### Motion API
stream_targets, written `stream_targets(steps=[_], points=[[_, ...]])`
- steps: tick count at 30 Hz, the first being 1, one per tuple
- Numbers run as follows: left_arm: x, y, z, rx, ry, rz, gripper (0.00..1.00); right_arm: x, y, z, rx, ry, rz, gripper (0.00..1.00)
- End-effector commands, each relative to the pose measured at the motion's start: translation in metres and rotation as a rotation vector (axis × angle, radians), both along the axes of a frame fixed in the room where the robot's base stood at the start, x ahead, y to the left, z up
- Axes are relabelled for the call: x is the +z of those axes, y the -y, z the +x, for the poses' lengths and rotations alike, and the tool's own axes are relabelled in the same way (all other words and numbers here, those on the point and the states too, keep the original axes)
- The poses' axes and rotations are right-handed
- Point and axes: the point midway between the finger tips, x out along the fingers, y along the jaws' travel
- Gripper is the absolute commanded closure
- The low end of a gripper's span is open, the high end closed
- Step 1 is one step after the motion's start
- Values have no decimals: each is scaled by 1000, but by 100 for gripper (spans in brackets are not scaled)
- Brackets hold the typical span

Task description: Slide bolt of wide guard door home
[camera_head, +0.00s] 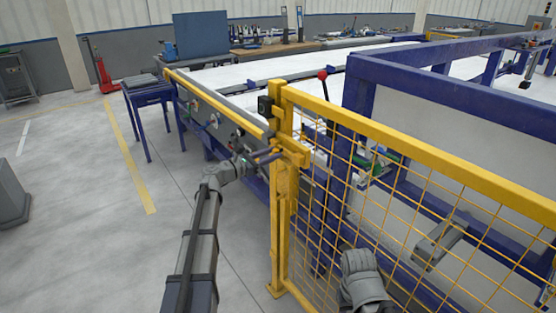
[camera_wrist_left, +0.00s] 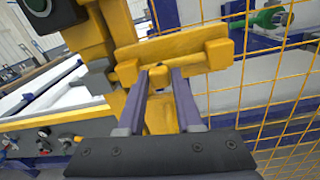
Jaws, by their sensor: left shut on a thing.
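The wide guard door (camera_head: 420,150) is a yellow frame with yellow wire mesh, standing beside a yellow post (camera_head: 280,200) in the head view. The yellow bolt (camera_wrist_left: 130,72) lies across the housing (camera_wrist_left: 175,48) at the door's edge in the left wrist view. My left gripper (camera_head: 270,155) is at the bolt, on the near side of the post. Its two fingers (camera_wrist_left: 160,80) are shut on the bolt's yellow knob (camera_wrist_left: 158,72). The fingers hide part of the bolt, and I cannot tell how far its end reaches.
A black box with a green round part (camera_wrist_left: 38,6) sits on the post. Blue machine frame (camera_head: 400,85) stands behind the mesh. A conveyor panel with knobs (camera_head: 215,118) runs left of the post.

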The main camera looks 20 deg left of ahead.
Motion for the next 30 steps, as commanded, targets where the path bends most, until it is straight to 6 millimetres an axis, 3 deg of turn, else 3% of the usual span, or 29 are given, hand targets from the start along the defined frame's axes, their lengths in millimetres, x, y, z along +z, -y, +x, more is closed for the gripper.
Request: stream_targets(steps=[2,10,11,19,30], points=[[0,-12,11,3,0,-1,100,0,0,0,0,0,0,51],[1,-14,11,7,1,-3,100,0,0,0,0,0,0,51],[1,-14,11,8,1,-3,65,0,0,0,0,0,0,51],[0,-13,10,4,1,-2,35,0,0,0,0,0,0,51],[0,-18,-1,3,0,-1,35,0,0,0,0,0,0,51]])
